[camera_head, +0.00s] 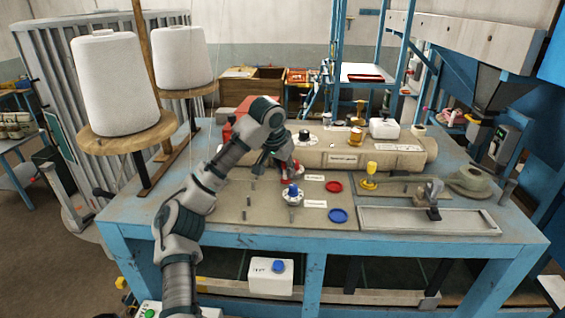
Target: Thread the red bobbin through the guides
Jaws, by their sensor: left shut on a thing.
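My left gripper (289,172) reaches in from the left over the beige plate of the blue table. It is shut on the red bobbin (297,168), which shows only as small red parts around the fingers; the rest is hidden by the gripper. Several small grey pegs, likely the guides (249,201), stand on the plate to the left of the gripper. I cannot make out any thread between the bobbin and the pegs. My right gripper is not in view.
A blue-topped bobbin (292,194) stands just in front of the gripper. A red disc (334,187) and a blue disc (338,215) lie to the right, with a yellow bobbin (371,170) beyond. A beige machine housing (395,153) lies behind. A metal tray (385,220) sits front right.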

